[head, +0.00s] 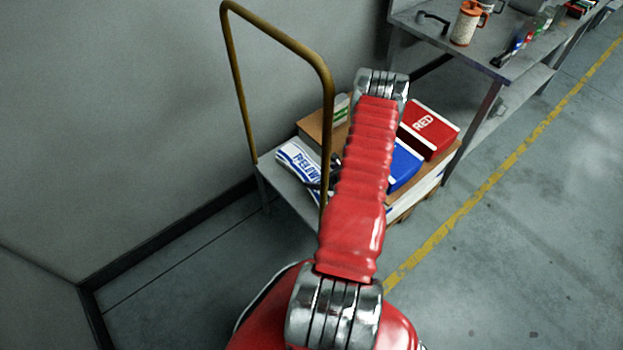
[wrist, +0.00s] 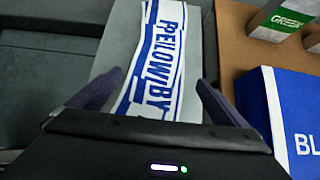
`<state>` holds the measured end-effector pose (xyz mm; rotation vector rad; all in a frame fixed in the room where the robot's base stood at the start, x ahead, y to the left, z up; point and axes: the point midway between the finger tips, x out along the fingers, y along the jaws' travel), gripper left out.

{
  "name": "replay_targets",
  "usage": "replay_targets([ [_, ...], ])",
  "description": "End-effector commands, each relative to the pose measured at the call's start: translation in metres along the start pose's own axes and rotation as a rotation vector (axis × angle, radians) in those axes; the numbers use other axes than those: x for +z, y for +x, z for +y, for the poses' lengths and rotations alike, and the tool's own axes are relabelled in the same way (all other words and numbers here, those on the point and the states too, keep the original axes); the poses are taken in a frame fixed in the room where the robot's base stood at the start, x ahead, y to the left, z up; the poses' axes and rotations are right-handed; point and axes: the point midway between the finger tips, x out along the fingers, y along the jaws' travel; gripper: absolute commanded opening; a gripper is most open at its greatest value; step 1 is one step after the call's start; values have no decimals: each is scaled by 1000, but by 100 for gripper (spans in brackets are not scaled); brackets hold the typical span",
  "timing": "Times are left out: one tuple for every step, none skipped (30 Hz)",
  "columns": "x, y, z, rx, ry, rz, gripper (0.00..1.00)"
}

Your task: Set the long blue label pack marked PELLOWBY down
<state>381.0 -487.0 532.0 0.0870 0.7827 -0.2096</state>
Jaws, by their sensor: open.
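The long blue and white label pack marked PELLOWBY (head: 299,163) lies on the grey deck of a trolley (head: 275,173), at its left end in the head view. In the wrist view the pack (wrist: 158,65) runs away from me, its near end between the fingers of my gripper (wrist: 150,92). The two dark fingers are spread, one on each side of the pack, with gaps between them and it. In the head view my arm and the trolley handle hide most of the gripper. Whether the pack's near end touches the deck is hidden by the gripper body.
Right of the pack is a brown board (wrist: 232,45) with a blue box (wrist: 285,110) and a green-and-white GREEN box (wrist: 284,18). A red box marked RED (head: 430,130) sits further right. The trolley's tall handle (head: 327,110) rises close by. A workbench (head: 440,42) stands behind.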

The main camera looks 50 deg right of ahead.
Motion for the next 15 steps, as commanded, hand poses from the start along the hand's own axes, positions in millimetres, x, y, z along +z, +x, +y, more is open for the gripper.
replay_targets([
  [0,6,0,1,-1,0,98],
  [0,9,0,1,-1,0,98],
  [0,11,1,1,-1,0,98],
  [0,13,1,1,-1,0,98],
  [0,14,1,1,-1,0,98],
  [0,15,1,1,-1,0,98],
  [0,15,1,1,-1,0,98],
  [0,15,1,1,-1,0,98],
  [0,15,1,1,-1,0,98],
  [0,14,1,1,-1,0,98],
  [0,14,1,1,-1,0,98],
  [0,14,1,1,-1,0,98],
  [0,14,1,1,-1,0,98],
  [0,15,1,1,-1,0,98],
  [0,15,1,1,-1,0,98],
])
